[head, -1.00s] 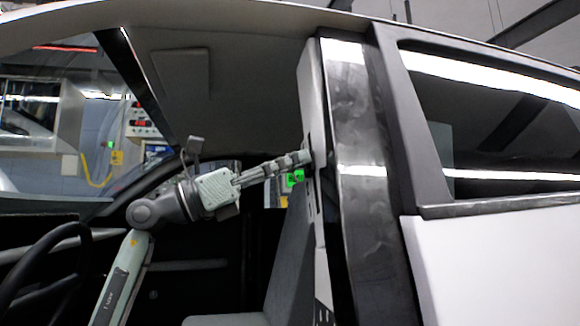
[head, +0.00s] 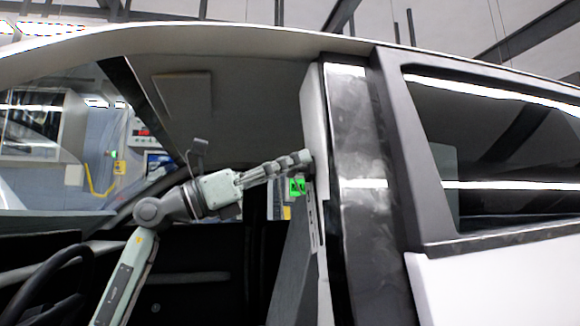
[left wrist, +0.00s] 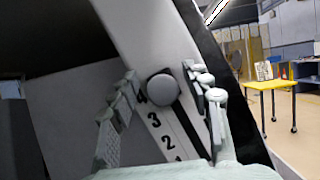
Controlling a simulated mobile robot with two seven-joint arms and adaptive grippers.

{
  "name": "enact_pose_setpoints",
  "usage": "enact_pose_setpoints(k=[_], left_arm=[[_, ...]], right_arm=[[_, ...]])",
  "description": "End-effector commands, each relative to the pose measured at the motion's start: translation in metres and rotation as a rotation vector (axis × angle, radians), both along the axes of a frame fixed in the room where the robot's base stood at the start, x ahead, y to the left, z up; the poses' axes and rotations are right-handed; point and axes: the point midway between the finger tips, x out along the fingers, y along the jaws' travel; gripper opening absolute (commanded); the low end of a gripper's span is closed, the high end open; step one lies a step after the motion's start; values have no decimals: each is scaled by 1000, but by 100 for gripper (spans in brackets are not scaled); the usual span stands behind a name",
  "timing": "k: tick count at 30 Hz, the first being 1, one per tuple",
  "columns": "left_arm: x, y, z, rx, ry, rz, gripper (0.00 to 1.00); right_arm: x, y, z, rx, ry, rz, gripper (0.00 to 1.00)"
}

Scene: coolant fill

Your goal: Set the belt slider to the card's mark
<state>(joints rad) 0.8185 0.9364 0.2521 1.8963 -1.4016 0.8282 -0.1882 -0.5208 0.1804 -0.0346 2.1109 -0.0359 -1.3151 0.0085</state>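The belt slider's round grey knob (left wrist: 163,90) sits on the pale pillar trim (head: 314,110) inside the car. A scale strip (left wrist: 165,132) with numbers runs below it, and the knob stands at about the 4, partly covering it. My left gripper (head: 298,161) reaches through the door opening to the trim. In the left wrist view the left gripper's fingers (left wrist: 161,76) stand apart on both sides of the knob, with a narrow gap on the left; contact on the right is unclear. My right gripper is out of view.
The dark door pillar (head: 362,190) stands just right of the trim. A seat back (head: 293,270) is below the gripper, and a steering wheel (head: 45,285) is at lower left. A yellow table (left wrist: 272,88) stands outside the car.

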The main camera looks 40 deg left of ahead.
Motion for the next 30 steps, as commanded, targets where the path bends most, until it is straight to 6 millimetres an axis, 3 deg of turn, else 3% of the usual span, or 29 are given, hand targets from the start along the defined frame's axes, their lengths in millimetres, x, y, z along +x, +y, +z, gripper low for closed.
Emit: enact_pose_setpoints(k=[11, 24, 30], left_arm=[[-8, 8, -9, 1, 7, 0, 48], [-69, 60, -41, -2, 4, -2, 48], [-82, 70, -47, 0, 2, -2, 48]], right_arm=[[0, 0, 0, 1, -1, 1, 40], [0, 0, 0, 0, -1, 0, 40], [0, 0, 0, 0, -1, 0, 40]])
